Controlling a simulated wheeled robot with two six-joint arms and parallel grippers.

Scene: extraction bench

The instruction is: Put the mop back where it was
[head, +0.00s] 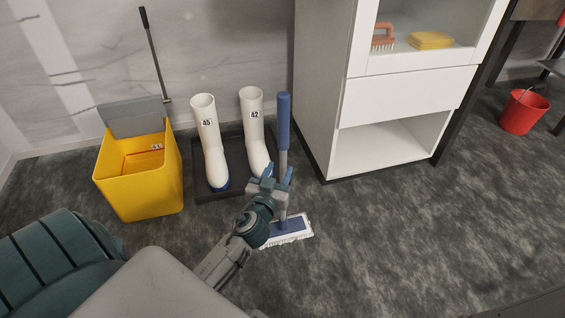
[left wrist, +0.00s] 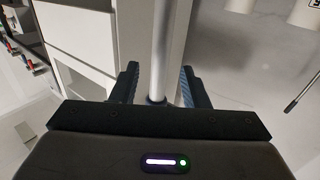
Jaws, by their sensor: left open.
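The mop (head: 283,125) stands upright on the floor in the head view, with a blue upper handle, a grey pole and a flat blue head with white fringe (head: 288,229). My left gripper (head: 278,174) is at the pole, below the blue handle. In the left wrist view the grey pole (left wrist: 161,50) passes between the two open fingers of my left gripper (left wrist: 158,88), with gaps on both sides. My right gripper is not in view.
A yellow bucket (head: 140,180) stands at the left. White boots (head: 209,140) stand on a dark tray (head: 233,185) behind the mop. A white cabinet (head: 320,90) is close on the right. A red bucket (head: 524,112) is far right.

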